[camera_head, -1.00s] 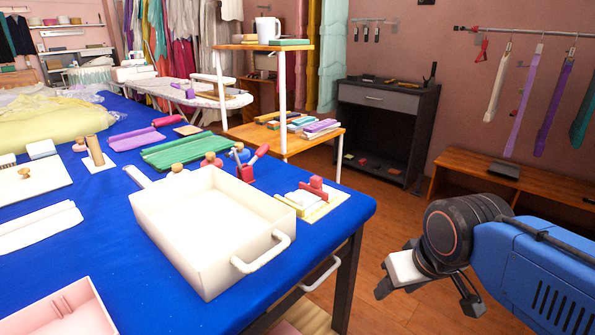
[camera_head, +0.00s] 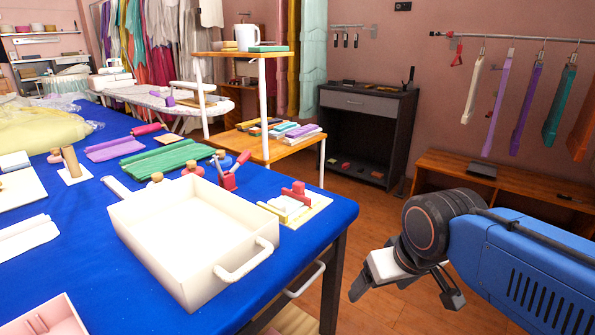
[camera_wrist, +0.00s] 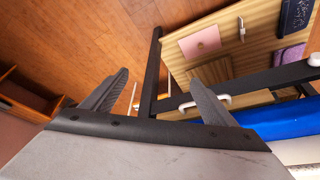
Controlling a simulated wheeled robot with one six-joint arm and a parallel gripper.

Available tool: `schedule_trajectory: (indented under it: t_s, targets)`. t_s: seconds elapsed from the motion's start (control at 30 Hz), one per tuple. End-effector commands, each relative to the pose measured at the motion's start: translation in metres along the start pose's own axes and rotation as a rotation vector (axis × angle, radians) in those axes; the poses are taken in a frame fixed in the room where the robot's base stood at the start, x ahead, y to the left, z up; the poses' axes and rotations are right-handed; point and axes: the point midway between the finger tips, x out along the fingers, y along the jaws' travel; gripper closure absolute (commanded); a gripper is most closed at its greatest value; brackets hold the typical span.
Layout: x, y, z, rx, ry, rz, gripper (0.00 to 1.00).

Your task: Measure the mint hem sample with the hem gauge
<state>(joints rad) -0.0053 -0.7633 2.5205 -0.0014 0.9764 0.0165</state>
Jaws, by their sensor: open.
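My gripper (camera_head: 405,290) is open and empty, over the floor to the right of the blue-covered table. Its spread fingers also show in the wrist view (camera_wrist: 157,98), with nothing between them. I cannot single out a mint hem sample or a hem gauge for sure. Coloured strips hang from a rail at the right: a white one (camera_head: 473,92), a lilac one (camera_head: 498,103), a purple one (camera_head: 526,105), a teal one (camera_head: 559,105) and an orange one (camera_head: 583,130). Folded pieces (camera_head: 300,132), some pale blue and purple, lie on the wooden trolley's lower shelf.
The blue table (camera_head: 95,260) holds a white handled tray (camera_head: 140,240), a small board with a red-handled piece (camera_head: 297,203) and green fabric (camera_head: 165,158). A dark cabinet (camera_head: 370,103) and a wooden bench (camera_head: 450,165) stand behind. Floor (camera_head: 375,220) between is clear.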

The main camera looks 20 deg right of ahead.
Motion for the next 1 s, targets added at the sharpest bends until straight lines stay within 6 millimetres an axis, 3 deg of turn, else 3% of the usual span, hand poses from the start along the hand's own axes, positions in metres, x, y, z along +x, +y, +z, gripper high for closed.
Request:
schedule_trajectory:
  t_s: [0.03,0.07,0.53,1.0]
  targets:
    - [-0.004,-0.001,-0.009,0.014,-0.009,-0.001,0.07]
    - [-0.008,-0.002,-0.015,0.027,-0.014,-0.002,0.0]
    - [-0.077,-0.027,-0.167,0.372,-0.165,0.016,0.0]
    - [-0.106,-0.069,-0.312,0.723,-0.311,0.111,0.0]
